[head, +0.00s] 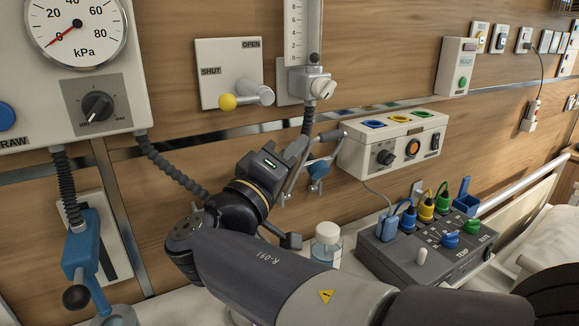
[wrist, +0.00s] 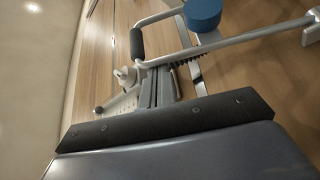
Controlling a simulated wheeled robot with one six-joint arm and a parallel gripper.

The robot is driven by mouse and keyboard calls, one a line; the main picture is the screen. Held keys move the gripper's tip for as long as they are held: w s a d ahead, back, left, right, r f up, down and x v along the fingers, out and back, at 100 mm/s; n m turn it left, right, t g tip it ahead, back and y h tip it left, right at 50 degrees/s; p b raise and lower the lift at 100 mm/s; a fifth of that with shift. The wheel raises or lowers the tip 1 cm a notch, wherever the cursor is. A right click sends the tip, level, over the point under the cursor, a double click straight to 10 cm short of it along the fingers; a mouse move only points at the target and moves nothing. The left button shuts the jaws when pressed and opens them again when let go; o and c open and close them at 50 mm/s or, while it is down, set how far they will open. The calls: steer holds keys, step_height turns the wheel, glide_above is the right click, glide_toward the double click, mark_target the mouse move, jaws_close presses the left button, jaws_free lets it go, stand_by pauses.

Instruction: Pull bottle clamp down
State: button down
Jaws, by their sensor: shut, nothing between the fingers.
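A metal lever (head: 325,156) with a dark grip and a round blue pad (head: 318,169) is mounted below the wall rail, and I take it for the bottle clamp. In the wrist view its bar (wrist: 182,49) crosses the top, with the dark grip (wrist: 137,42) at its left and the blue pad (wrist: 202,14) above. My gripper (head: 299,150) is shut and empty, close beside the lever in the head view. In the wrist view my fingers (wrist: 158,82) end near the bar. I cannot tell whether they touch it.
A capped bottle (head: 327,243) stands below the lever. A control box (head: 431,254) with coloured plugs is to its right. A wall box (head: 392,145) with buttons is right of the lever. The yellow-tipped handle (head: 243,95) sticks out above. A corrugated hose (head: 178,174) hangs left.

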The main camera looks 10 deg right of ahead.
steer(key=shift+s+d+f+b, duration=0.35)
steer(key=shift+s+f+b, duration=0.5)
steer(key=shift+b, duration=0.35)
steer(key=shift+s+d+f+b, duration=0.3)
steer(key=shift+s+f+b, duration=0.35)
steer(key=shift+b, duration=0.45)
steer(key=shift+s+r, duration=0.1)
steer(key=shift+s, duration=0.05)
steer(key=s+a, duration=0.8)
steer(key=s, duration=0.2)
steer(key=shift+a+p, duration=0.35)
steer(key=shift+p, duration=0.1)
steer(key=shift+d, duration=0.1)
